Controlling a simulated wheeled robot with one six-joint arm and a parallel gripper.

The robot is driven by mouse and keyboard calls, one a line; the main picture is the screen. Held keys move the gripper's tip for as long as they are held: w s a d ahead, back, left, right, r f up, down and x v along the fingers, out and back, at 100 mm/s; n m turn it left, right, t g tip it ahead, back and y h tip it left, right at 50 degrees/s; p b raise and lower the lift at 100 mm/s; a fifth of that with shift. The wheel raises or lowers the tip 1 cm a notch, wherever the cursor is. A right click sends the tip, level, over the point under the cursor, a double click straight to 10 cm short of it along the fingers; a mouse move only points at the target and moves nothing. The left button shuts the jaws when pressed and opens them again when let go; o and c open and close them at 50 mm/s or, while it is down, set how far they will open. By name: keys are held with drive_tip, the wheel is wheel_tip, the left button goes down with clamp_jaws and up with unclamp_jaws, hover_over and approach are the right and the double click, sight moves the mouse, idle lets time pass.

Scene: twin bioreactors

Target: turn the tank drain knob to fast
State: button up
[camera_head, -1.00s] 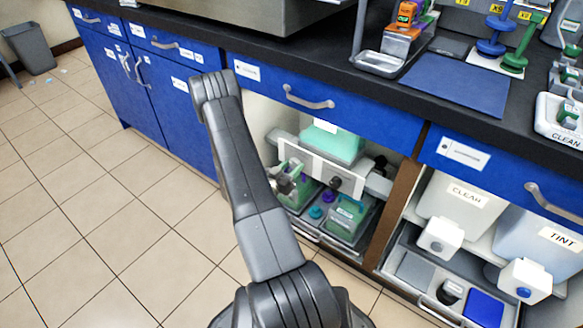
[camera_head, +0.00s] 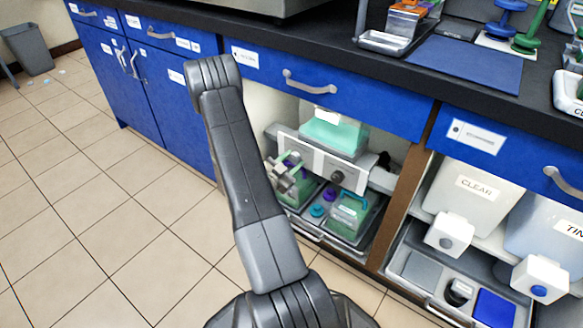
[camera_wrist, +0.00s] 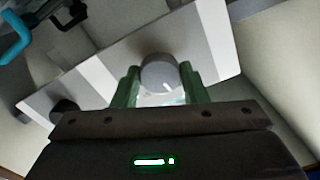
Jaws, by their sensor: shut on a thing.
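A round grey knob (camera_wrist: 160,75) with a white pointer mark sits on a striped white-and-grey panel (camera_wrist: 208,35). My gripper (camera_wrist: 160,84) has its green fingers on either side of the knob and is shut on it. In the head view my gripper (camera_head: 285,178) is at the left end of the panel (camera_head: 329,168), inside the open cabinet bay; the held knob is hidden there. A second, dark knob (camera_head: 337,178) is to the right on the same panel, and shows at the left in the wrist view (camera_wrist: 65,110). No setting labels are readable.
A teal-filled tank (camera_head: 333,138) is above the panel. A tray below holds a green box with a teal handle (camera_head: 350,212) and small coloured parts. A wooden divider (camera_head: 405,205) separates the bay holding CLEAR (camera_head: 475,188) and a partly cut-off container.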

drive_tip(key=m, duration=0.5)
drive_tip(key=shift+m, duration=0.3)
drive_tip(key=m, duration=0.5)
drive_tip(key=shift+m, duration=0.3)
drive_tip(key=o, duration=1)
drive_tip(key=p+v, duration=0.2)
drive_tip(key=v, duration=1.2)
drive_tip(key=shift+p, duration=0.4)
drive_tip(key=b+x, duration=0.3)
drive_tip(key=x, duration=1.1)
